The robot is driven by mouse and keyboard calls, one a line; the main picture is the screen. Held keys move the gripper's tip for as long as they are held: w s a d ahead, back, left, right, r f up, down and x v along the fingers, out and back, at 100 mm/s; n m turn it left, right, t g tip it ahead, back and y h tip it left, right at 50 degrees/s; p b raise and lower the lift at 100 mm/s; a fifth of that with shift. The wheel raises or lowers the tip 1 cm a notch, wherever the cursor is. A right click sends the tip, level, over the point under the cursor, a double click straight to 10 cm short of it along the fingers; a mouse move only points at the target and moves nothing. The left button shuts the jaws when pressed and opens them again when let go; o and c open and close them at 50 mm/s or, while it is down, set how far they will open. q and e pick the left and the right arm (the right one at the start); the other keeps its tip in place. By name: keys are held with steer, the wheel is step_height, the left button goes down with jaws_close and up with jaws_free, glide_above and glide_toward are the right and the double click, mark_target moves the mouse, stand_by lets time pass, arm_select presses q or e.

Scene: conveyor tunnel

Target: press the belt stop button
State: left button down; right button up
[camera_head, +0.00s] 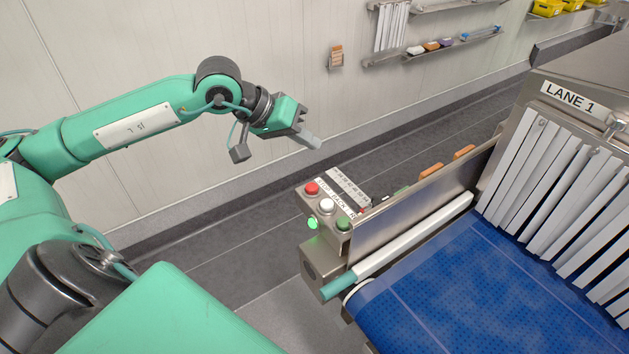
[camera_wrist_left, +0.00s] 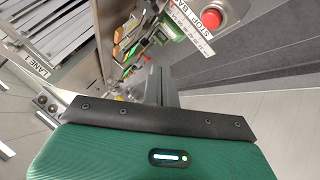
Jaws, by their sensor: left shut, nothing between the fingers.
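The red button also shows at the top of the left wrist view (camera_wrist_left: 212,19). My left gripper (camera_head: 314,142) is shut and empty, above and behind the box, apart from the red button. Its fingers (camera_wrist_left: 161,84) show in the wrist view, pointing toward the box side. My right gripper is not in view.
The blue belt (camera_head: 450,275) runs into the tunnel marked LANE 1 (camera_head: 570,97), with white strip curtains (camera_head: 550,185). A metal side guard (camera_head: 415,215) borders the belt. Wall shelves (camera_head: 430,50) stand behind. The air above the box is clear.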

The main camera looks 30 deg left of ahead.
arm_select(q)
steer(key=shift+s+a+r, duration=0.1)
steer(key=shift+s+a, duration=0.05)
steer(key=b, duration=0.3)
glide_above(307, 188)
step_height(307, 188, down, 8)
steer(key=shift+r, duration=0.2)
steer(key=shift+a+f+b, duration=0.1)
steer(key=shift+f+b, duration=0.55)
steer(key=shift+b, duration=0.35)
stand_by(1.3)
steer(key=shift+f+b, duration=0.4)
steer(key=shift+b, duration=0.5)
